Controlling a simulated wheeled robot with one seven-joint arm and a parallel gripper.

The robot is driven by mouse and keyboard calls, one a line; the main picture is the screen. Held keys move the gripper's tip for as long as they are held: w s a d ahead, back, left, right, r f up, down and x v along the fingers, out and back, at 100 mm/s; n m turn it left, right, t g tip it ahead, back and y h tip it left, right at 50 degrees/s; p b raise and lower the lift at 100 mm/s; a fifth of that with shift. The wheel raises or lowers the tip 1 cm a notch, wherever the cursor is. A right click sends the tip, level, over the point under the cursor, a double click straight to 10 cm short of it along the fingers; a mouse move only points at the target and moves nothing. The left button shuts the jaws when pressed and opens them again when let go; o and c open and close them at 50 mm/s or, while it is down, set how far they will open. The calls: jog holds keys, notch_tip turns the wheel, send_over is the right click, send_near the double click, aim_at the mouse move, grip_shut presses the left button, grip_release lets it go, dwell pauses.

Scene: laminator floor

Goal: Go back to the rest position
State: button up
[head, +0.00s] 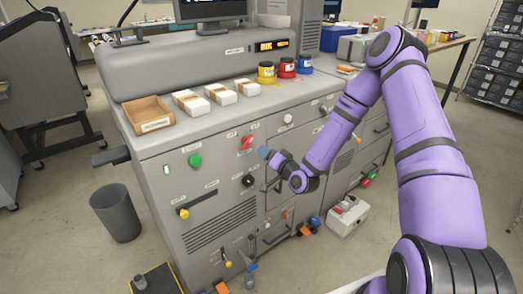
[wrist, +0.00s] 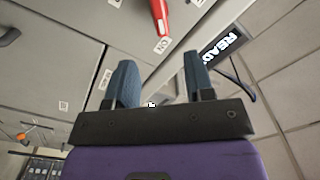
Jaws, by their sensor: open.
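My gripper (head: 268,155) is at the end of my purple arm, in front of the grey machine's (head: 205,136) front panel. In the wrist view my gripper (wrist: 160,85) shows two blue-grey fingers apart with nothing between them. In the head view it is close to the red switch handle (head: 247,142) and the black knob (head: 248,181); I cannot tell whether it touches the panel. In the wrist view a red handle (wrist: 160,15) is beyond the fingertips, apart from them.
On the machine's top are a wooden tray (head: 151,118), several white packs (head: 221,94) and yellow, red and blue jars (head: 286,69). A grey bin (head: 116,212) stands on the floor at left. A white box (head: 347,216) is on the floor near my arm. Floor at left is partly clear.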

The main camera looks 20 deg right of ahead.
jog(key=shift+s, duration=0.2)
dwell(0.4)
jog(key=s+d+r+n+g+h, duration=0.1)
jog(key=s+r+n+g+h, duration=0.25)
jog(key=r, duration=0.75)
jog(key=s+d+r+n+g+h, duration=0.25)
jog(key=s+r+g, duration=0.2)
jog(key=r, duration=0.65)
jog(key=s+r+g, duration=0.1)
jog(key=s+r, duration=0.3)
jog(key=s, duration=0.6)
jog(key=s+r+g, duration=0.1)
jog(key=s+r, duration=0.3)
jog(key=s, duration=0.6)
jog(key=s+r+g, duration=0.2)
jog(key=s+r, duration=0.2)
jog(key=s, duration=0.6)
jog(key=shift+s+a+r, duration=0.25)
jog(key=shift+s+a, duration=0.05)
jog(key=shift+a, duration=0.05)
